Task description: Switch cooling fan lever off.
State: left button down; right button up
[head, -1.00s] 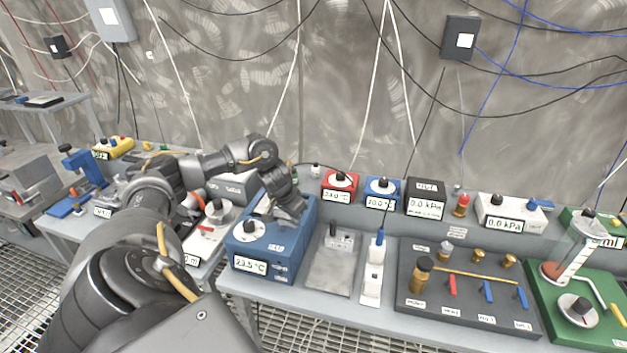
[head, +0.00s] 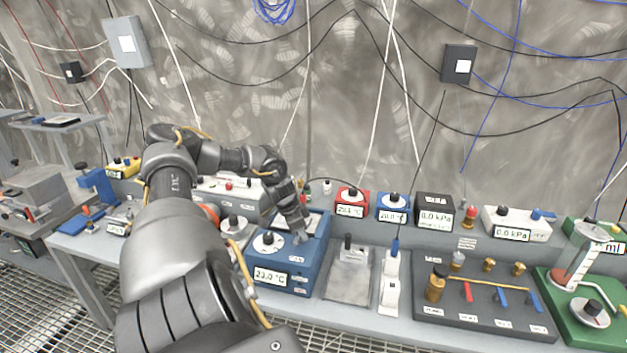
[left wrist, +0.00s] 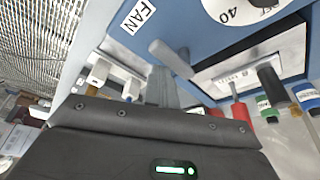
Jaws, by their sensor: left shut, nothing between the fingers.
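The blue cooling box (head: 314,262) stands on the bench, with a white dial and a display that seems to read 23.0 °C. In the left wrist view, a FAN label (left wrist: 138,15) is on its blue face and a short grey fan lever (left wrist: 171,58) sticks out beside it. My left gripper (head: 300,236) is over the right part of the box top. Its shut, empty fingers (left wrist: 162,84) show just below the lever tip in the left wrist view; I cannot tell whether they touch. In the head view the gripper hides the lever. My right gripper is out of view.
A grey metal plate (head: 350,284) and a white switch strip (head: 391,285) lie right of the box. A dark valve panel (head: 480,318) is further right. Red (head: 351,205) and blue (head: 392,210) dial units stand behind. A wall with hanging cables closes the back.

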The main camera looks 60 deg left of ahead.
pick_arm(q)
jog(key=shift+w+d, duration=0.15)
jog(key=shift+w, duration=0.25)
jog(key=shift+w+f, duration=0.15)
jog(key=shift+w, duration=0.45)
jog(key=shift+a, duration=0.4)
jog(key=shift+w+a, duration=0.1)
jog(key=shift+a, duration=0.15)
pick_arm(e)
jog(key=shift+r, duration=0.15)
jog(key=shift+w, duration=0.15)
